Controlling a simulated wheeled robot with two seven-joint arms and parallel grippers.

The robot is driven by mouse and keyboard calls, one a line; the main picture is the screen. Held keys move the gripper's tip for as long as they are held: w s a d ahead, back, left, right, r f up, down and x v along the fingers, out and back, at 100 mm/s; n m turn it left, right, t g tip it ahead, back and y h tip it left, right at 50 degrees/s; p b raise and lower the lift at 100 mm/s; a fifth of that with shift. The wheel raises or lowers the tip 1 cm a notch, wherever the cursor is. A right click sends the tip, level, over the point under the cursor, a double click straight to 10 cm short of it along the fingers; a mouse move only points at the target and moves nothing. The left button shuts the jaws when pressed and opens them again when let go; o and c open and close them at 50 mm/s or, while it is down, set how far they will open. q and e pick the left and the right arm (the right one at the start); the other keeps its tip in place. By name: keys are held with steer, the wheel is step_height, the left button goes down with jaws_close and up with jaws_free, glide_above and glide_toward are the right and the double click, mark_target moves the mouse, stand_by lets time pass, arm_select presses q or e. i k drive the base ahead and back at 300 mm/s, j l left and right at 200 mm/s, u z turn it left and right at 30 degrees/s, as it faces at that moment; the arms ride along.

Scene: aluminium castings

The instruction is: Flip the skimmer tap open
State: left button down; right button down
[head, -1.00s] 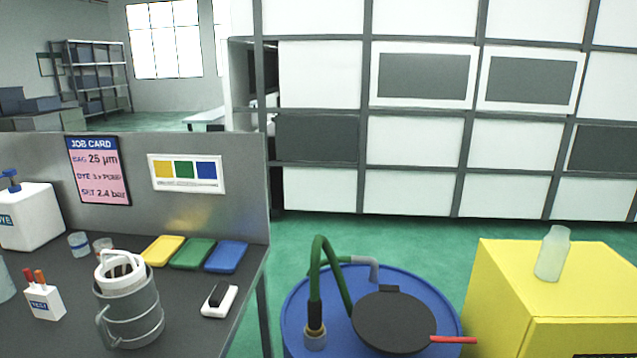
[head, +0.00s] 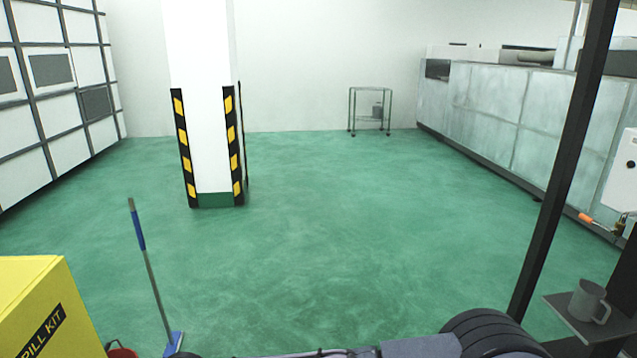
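A small brass tap (head: 619,226) with an orange lever handle (head: 586,218) is at the right edge of the head view, below a white box. The orange lever points left, out from the brass body. I cannot tell whether this is the skimmer tap, nor whether it is open. Neither of my grippers is in view. Only grey and black parts of my own arm show along the bottom edge.
A dark upright post (head: 566,160) stands in front of the long pale machine (head: 490,105) at right. A grey mug (head: 588,301) sits on a small shelf (head: 566,318). A yellow spill kit box (head: 30,290) and a mop (head: 150,275) are at left. Green floor (head: 330,220) lies clear.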

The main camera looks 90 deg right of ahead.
mark_target(585, 218)
steer(key=z, duration=2.95)
steer(key=i+l+z, duration=0.1)
steer(key=l+z, duration=0.3)
steer(key=i+l+z, duration=0.15)
steer(key=l+z, duration=0.25)
steer(key=i+l+z, duration=0.25)
steer(key=z, duration=0.15)
steer(key=i+l+z, duration=0.1)
steer(key=i, duration=0.4)
steer(key=i+l+z, duration=0.1)
steer(key=i+l, duration=0.15)
steer(key=i, duration=0.25)
